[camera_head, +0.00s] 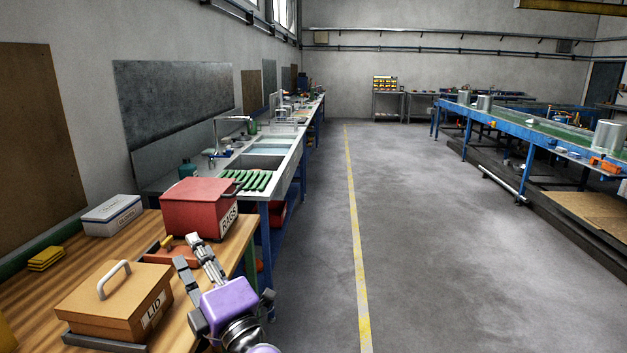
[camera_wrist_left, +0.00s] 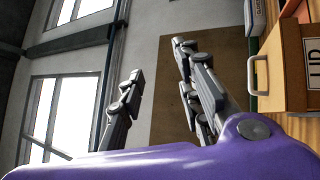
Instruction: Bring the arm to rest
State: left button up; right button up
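My left gripper (camera_head: 187,251), with its purple body, is at the front edge of the wooden bench, to the right of the orange-brown box marked LID (camera_head: 118,298). Its two grey fingers are apart with nothing between them. In the left wrist view the open fingers (camera_wrist_left: 158,60) point toward the wall and windows, and the LID box (camera_wrist_left: 283,75) with its pale handle is at the right edge. My right gripper is not in view.
A red box marked RAGS (camera_head: 200,207) stands close beyond the fingers on the wooden bench (camera_head: 40,310). A white box (camera_head: 111,215) and yellow pads (camera_head: 46,258) lie farther left. The floor (camera_head: 300,270) right of the bench is clear.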

pick_arm(q)
jog(key=s+d+f+m+t+h, duration=0.2)
jog(key=d+f+m+h, duration=0.3)
jog(key=f+m+h, duration=0.4)
jog(key=s+d+f+m+t+h, duration=0.1)
jog(key=d+f+m+h, duration=0.55)
jog(key=m, duration=0.45)
jog(key=s+a+f+m+g+h, duration=0.15)
jog(key=s+f+m+g, duration=0.35)
jog(key=f, duration=0.7)
jog(key=s+a+f+g+y, duration=0.1)
jog(key=s+a+f+g, duration=0.2)
jog(key=s+f, duration=0.7)
jog(key=s+a+f+m+g+y, duration=0.1)
jog(key=s+a+f+g, duration=0.2)
jog(key=s+f, duration=0.8)
jog(key=s+a, duration=0.1)
jog(key=s, duration=0.5)
jog(key=shift+a+m, duration=0.3)
jog(key=shift+a, duration=0.05)
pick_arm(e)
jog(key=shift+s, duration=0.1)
